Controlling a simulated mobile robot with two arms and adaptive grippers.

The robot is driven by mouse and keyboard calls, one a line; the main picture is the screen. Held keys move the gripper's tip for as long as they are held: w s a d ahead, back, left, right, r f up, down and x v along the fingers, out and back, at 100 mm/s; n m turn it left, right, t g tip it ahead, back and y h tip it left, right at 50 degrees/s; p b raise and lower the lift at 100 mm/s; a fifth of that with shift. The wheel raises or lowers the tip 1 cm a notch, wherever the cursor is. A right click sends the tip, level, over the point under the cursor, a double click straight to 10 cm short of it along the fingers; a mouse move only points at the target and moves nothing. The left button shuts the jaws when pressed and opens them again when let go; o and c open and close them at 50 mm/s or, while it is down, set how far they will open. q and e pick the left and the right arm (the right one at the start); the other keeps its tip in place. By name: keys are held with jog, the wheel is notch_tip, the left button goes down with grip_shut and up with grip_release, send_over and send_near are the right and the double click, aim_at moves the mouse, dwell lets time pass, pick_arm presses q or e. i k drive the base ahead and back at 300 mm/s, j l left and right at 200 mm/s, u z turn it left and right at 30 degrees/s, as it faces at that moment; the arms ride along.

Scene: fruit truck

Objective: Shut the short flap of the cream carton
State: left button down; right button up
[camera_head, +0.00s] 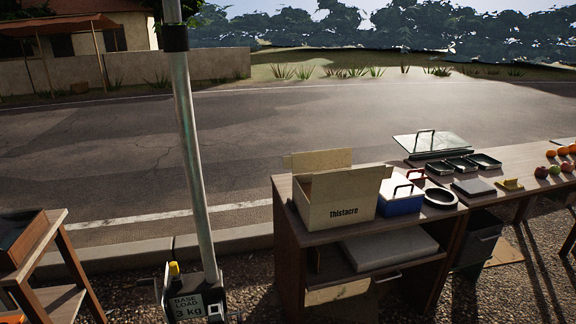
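The cream carton (342,206), marked "Thistacre", stands on the left end of a wooden counter. Its top is at least partly open. One flap (322,159) stands up at the back, and a narrow edge shows at its left end. I cannot tell clearly how the other flaps stand. Neither of my grippers is in view.
A metal pole (192,150) on a "BASE LOAD 3 kg" base (188,306) stands left of the counter (290,234).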

aim_at(308, 161)
jog(key=i+l, duration=0.1)
jog(key=l, duration=0.25)
jog(key=i+l, duration=0.1)
jog(key=l, duration=0.2)
jog(key=i+l, duration=0.15)
jog(key=l, duration=0.2)
jog(key=i+l, duration=0.1)
jog(key=l, duration=0.25)
jog(key=i+l, duration=0.1)
jog(key=l, duration=0.25)
jog(key=i+l, duration=0.9)
jog(key=i, duration=0.15)
jog(key=l+z, duration=0.05)
